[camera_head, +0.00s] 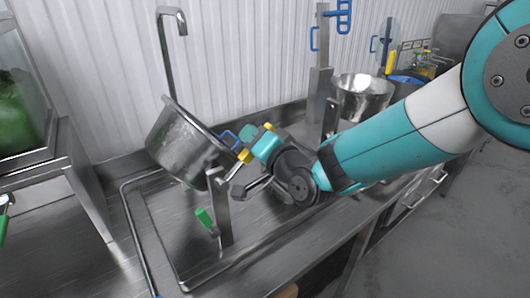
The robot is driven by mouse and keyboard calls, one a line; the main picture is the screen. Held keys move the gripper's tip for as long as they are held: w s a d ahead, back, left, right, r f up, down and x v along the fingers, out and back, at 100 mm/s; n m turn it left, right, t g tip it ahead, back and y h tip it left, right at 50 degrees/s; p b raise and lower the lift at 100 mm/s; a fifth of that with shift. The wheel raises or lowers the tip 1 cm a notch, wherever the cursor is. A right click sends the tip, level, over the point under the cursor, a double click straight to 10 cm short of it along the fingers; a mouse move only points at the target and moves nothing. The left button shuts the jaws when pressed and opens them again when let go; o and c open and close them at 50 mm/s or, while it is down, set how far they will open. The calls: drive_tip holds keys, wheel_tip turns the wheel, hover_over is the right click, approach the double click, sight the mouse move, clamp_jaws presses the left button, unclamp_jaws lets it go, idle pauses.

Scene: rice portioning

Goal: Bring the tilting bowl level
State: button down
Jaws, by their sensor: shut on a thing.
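The tilting bowl (182,143) is a large steel pot at the left, above the sink-like steel basin. It is tilted, with its rim sloping down to the right towards my arm. A blue handle (229,136) shows beside its lower rim edge. My gripper (254,143), with yellow finger parts, is at this right side of the bowl and is shut on the blue handle, as far as it shows. The exact contact is small and partly hidden by the gripper. A steel post (220,205) with a green handle (205,217) stands in front of the bowl.
A steel tap pipe (163,45) rises behind the bowl. A second steel bowl (360,95) and a steel post (319,90) stand farther right, behind my arm. A metal shelf (35,158) holding green contents is at the left. The counter's front edge runs below my arm.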

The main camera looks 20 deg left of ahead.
drive_tip(key=s+a+r+n+b, duration=0.4)
drive_tip(key=s+n+b, duration=0.3)
drive_tip(key=n+b, duration=0.3)
drive_tip(key=shift+s+a+r+n+b, duration=0.2)
drive_tip(key=shift+s+a+n+b, duration=0.2)
drive_tip(key=shift+a+b, duration=0.15)
drive_tip(key=c, duration=0.9)
unclamp_jaws()
drive_tip(key=shift+s, duration=0.1)
drive_tip(key=b+v, duration=0.5)
drive_tip(key=v, duration=1.2)
drive_tip(key=shift+d, duration=0.2)
